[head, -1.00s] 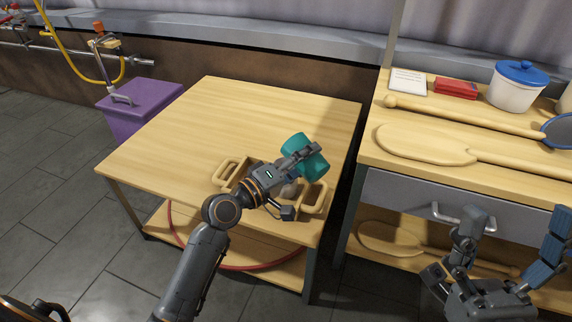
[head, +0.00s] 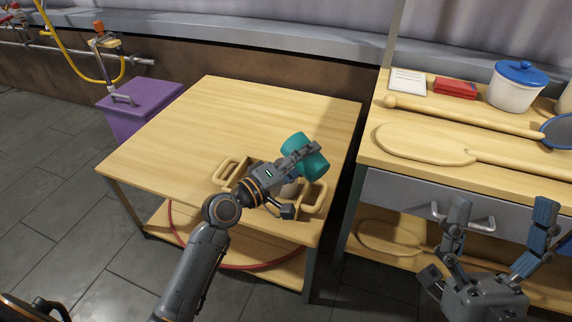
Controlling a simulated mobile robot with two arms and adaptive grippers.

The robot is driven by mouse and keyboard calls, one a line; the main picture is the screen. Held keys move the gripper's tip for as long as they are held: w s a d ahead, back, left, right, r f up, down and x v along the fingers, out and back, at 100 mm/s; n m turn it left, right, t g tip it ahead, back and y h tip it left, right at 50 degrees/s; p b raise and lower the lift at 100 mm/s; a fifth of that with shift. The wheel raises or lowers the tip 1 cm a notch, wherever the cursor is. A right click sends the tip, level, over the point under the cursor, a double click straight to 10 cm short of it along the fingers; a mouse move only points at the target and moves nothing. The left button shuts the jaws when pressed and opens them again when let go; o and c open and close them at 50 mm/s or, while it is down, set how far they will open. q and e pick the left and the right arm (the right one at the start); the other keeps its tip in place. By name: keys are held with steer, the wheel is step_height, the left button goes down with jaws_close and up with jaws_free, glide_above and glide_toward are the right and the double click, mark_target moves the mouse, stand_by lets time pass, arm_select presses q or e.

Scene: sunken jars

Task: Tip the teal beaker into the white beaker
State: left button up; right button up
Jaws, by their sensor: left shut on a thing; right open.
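The teal beaker (head: 313,166) is in my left gripper (head: 303,155), whose fingers cross its middle. The beaker looks tilted, above the right front part of the wooden table; its mouth is not clear to see. My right gripper (head: 501,215) is open and empty, in front of the drawer of the right-hand bench.
The wooden holder (head: 228,172) has raised handles at its ends. The table's (head: 220,115) back and left are clear. On the right bench are a blue-lidded white pot (head: 514,88), a red box (head: 456,88) and wooden paddles (head: 425,145). A purple bin (head: 140,110) stands left.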

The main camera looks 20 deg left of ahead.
arm_select(q)
steer(key=shift+r+n+p, duration=0.25)
steer(key=shift+n+p, duration=0.25)
steer(key=shift+p, duration=0.15)
arm_select(e)
steer(key=shift+w+a+f+g+h, duration=0.1)
steer(key=shift+w+f+g+h, duration=0.15)
steer(key=shift+w+f+g, duration=0.35)
steer(key=shift+w+a+f+g+h, duration=0.15)
steer(key=shift+w+f+g, duration=0.25)
steer(key=shift+w, duration=0.4)
steer(key=shift+w+a+f+g+h, duration=0.1)
steer(key=shift+w+f+g+h, duration=0.2)
steer(key=shift+w+f+g, duration=0.3)
arm_select(q)
steer(key=shift+a, duration=0.1)
arm_select(e)
steer(key=shift+w+f+g, duration=0.5)
steer(key=shift+w+f, duration=0.1)
steer(key=shift+f, duration=0.05)
arm_select(q)
steer(key=shift+r+p, duration=0.1)
steer(key=shift+p, duration=0.25)
arm_select(e)
steer(key=shift+w+f+g+h, duration=0.3)
steer(key=shift+w+f+g, duration=0.1)
